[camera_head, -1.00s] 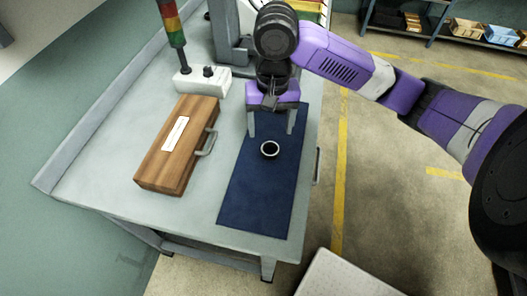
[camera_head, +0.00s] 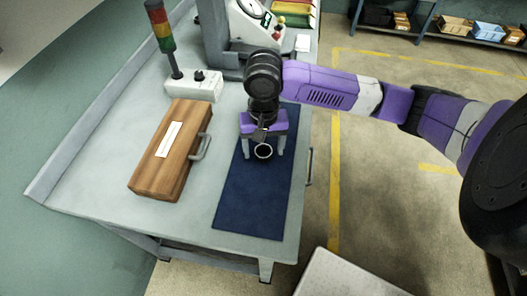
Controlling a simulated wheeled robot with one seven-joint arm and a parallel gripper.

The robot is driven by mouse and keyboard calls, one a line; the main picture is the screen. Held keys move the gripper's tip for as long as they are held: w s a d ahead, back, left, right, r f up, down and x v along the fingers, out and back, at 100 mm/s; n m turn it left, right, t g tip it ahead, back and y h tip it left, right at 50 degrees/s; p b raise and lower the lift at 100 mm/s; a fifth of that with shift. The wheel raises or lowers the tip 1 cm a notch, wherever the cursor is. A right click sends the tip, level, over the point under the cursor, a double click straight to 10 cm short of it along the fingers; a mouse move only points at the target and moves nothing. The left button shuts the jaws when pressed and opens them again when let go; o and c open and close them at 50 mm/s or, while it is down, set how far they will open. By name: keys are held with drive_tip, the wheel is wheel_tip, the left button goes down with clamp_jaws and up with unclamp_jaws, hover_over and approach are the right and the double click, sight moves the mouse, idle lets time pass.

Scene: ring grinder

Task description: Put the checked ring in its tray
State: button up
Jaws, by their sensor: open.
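The ring (camera_head: 263,151), dark-centred with a pale rim, lies on the dark blue mat (camera_head: 250,205) near its middle. My gripper (camera_head: 263,153) points down over the mat with its fingers apart, one to each side of the ring. The ring appears between the fingertips; I cannot tell their exact height above the mat. Coloured trays (camera_head: 299,20) in red, yellow and green stand at the far end of the bench, partly cut off by the frame's top edge. I cannot tell which of them is the checked ring's tray.
A wooden case (camera_head: 160,165) with a metal handle lies left of the mat. A signal tower (camera_head: 163,30) with a white switch box (camera_head: 194,87) stands behind it. The mat's near part is clear.

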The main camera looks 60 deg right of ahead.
clamp_jaws()
